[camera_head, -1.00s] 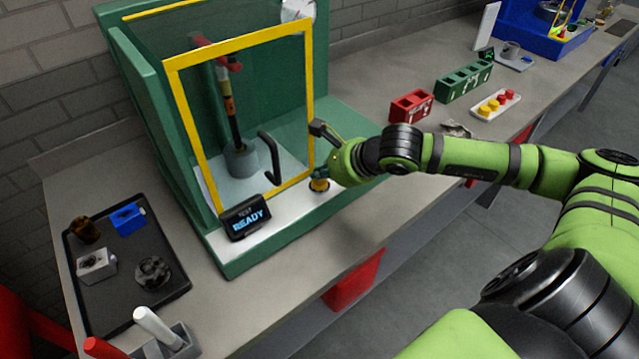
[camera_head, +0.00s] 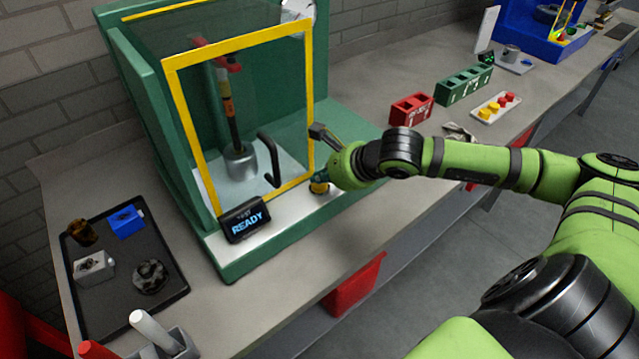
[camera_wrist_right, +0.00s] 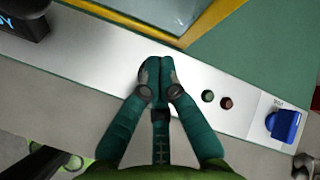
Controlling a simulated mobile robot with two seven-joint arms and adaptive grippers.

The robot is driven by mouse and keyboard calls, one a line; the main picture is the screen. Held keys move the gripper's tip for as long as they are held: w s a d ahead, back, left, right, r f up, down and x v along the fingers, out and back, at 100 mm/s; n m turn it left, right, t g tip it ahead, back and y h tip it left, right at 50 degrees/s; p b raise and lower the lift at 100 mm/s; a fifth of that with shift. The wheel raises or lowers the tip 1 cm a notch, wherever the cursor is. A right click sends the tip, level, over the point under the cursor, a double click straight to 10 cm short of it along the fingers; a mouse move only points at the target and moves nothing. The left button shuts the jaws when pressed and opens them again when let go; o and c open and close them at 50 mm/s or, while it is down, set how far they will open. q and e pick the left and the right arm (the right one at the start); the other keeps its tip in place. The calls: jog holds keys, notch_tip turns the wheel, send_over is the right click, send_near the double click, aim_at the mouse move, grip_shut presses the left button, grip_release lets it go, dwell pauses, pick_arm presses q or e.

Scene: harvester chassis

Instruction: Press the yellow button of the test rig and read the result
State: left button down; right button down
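The green test rig (camera_head: 128,75) stands on the bench with its yellow-framed clear door closed. Its display (camera_head: 245,220) reads READY; in the right wrist view only the end of that display (camera_wrist_right: 22,18) shows. My right gripper (camera_head: 320,180) points down at the rig's pale front ledge, its fingertips right at a yellow ring, the visible part of the yellow button (camera_head: 319,187). In the right wrist view my gripper (camera_wrist_right: 157,66) has its two fingers together with nothing between them, and they hide the button. I cannot tell whether they touch it. My left gripper is out of view.
A black tray (camera_head: 160,308) with several small parts lies at left. On the ledge are a green light (camera_wrist_right: 208,96), a red one (camera_wrist_right: 226,102) and a blue switch (camera_wrist_right: 284,125). Red and green bins (camera_head: 410,109) stand further right. A red bin (camera_head: 355,285) is below the bench edge.

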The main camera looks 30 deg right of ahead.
aim_at(322, 187)
jog(key=shift+f+b, duration=0.3)
jog(key=shift+b, duration=0.1)
jog(key=shift+r, duration=0.1)
dwell(0.6)
jog(key=shift+r, duration=0.8)
jog(key=shift+r+p, duration=1.1)
jog(key=shift+r, duration=1.45)
jog(key=shift+f, duration=0.15)
